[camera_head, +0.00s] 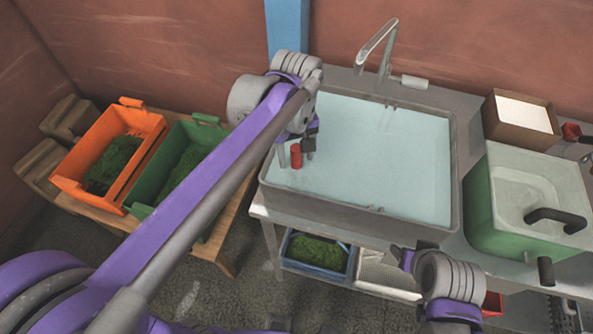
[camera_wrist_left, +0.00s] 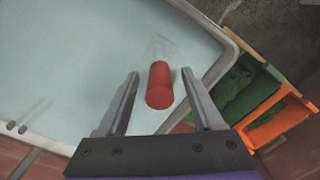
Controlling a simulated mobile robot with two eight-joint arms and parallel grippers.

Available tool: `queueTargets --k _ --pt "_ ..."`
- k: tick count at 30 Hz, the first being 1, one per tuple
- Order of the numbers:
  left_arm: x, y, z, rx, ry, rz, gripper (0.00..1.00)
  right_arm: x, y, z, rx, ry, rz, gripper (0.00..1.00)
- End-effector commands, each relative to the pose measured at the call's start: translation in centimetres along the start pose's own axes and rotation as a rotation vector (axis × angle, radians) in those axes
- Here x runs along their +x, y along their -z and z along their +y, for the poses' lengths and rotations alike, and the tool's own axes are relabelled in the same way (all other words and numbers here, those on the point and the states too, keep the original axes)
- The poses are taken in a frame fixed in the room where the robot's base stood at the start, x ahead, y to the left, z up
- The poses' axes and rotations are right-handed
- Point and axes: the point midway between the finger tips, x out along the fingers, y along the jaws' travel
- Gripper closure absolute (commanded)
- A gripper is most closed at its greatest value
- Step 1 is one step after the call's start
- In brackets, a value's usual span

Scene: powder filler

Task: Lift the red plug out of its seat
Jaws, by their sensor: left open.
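The red plug (camera_head: 296,155) is a short red cylinder at the left side of the water-filled sink (camera_head: 455,150). It also shows in the left wrist view (camera_wrist_left: 159,85), with its round end facing the camera. My left gripper (camera_wrist_left: 160,73) is open, with one finger on each side of the plug and a visible gap on both sides. In the head view this gripper (camera_head: 295,151) is over the sink's left part. The plug's lower end and its seat cannot be made out clearly. My right gripper (camera_head: 404,257) is low in front of the sink, away from the plug; its jaws are unclear.
A tap (camera_head: 377,45) stands behind the sink. A cardboard box (camera_head: 496,124) and a green container (camera_head: 480,200) with a black handle stand to the right. An orange crate (camera_head: 73,188) and a green crate (camera_head: 139,210) are at left. A blue crate (camera_head: 318,270) sits below the sink.

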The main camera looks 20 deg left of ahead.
Motion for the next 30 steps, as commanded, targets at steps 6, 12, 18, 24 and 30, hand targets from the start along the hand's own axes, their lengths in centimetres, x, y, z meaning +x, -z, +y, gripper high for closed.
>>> queueTargets --k 6,12,18,24,30 --pt "2.0 -0.1 0.0 0.001 0.0 0.0 0.32 0.1 -0.1 0.0 0.0 0.0 -0.001 0.37" --pt "2.0 -0.1 0.0 0.001 0.0 0.0 0.32 0.1 -0.1 0.0 0.0 0.0 -0.001 0.37" --pt "1.9 -0.1 0.0 0.001 0.0 0.0 0.68 0.1 -0.1 0.0 0.0 0.0 -0.001 0.37" --pt "1.9 -0.1 0.0 0.001 0.0 0.0 1.0 0.1 -0.1 0.0 0.0 0.0 -0.001 0.37" --pt "1.9 -0.1 0.0 0.001 0.0 0.0 1.0 0.1 -0.1 0.0 0.0 0.0 -0.001 0.37"
